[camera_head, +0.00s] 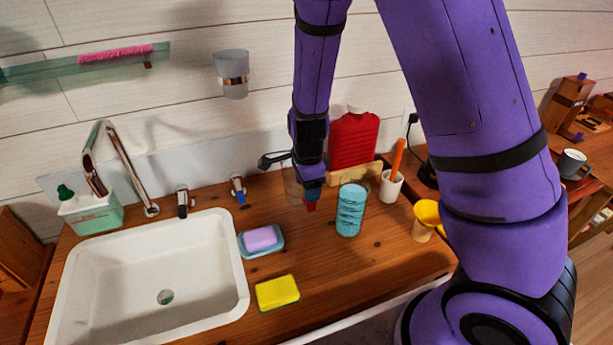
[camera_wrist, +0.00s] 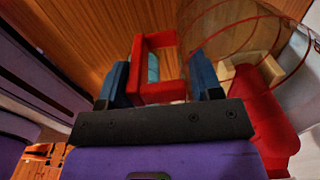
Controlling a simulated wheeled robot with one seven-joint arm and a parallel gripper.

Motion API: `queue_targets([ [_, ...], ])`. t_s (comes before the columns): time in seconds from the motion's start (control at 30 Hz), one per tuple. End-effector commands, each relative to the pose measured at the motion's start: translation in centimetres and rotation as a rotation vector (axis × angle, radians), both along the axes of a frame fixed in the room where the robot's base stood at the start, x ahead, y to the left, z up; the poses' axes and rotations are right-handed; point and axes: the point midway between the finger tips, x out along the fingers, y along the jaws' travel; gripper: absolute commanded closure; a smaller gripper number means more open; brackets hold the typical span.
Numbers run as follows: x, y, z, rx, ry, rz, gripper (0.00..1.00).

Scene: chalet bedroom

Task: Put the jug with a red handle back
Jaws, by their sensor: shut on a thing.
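The jug is clear, and its body (camera_wrist: 235,35) fills the upper right of the wrist view, with its red handle (camera_wrist: 150,90) between my blue fingertips. My gripper (camera_wrist: 155,85) is shut on that red handle. In the head view my gripper (camera_head: 312,190) points down over the back of the counter. A little of the red handle (camera_head: 311,206) shows below it, and the clear jug body (camera_head: 291,184) shows faintly to its left, partly hidden by my gripper. I cannot tell whether the jug's base touches the counter.
A blue tumbler (camera_head: 350,212), a white cup (camera_head: 391,188) and a yellow cup (camera_head: 425,215) stand to the right. A red hot-water bottle (camera_head: 354,140) stands behind. The sink (camera_head: 150,275), purple soap (camera_head: 260,238) and yellow sponge (camera_head: 277,292) lie left. The counter's front right is clear.

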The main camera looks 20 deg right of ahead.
Motion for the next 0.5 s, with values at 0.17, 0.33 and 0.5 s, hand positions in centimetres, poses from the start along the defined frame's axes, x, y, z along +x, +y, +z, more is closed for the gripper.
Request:
queue_targets([
  [0.17,4.0,-1.5,-0.4,-0.001,-0.001,-0.002,1.00],
  [0.33,6.6,-2.4,-0.7,0.000,0.000,0.000,1.00],
  [0.5,7.6,-2.8,-0.8,0.000,0.000,0.002,1.00],
])
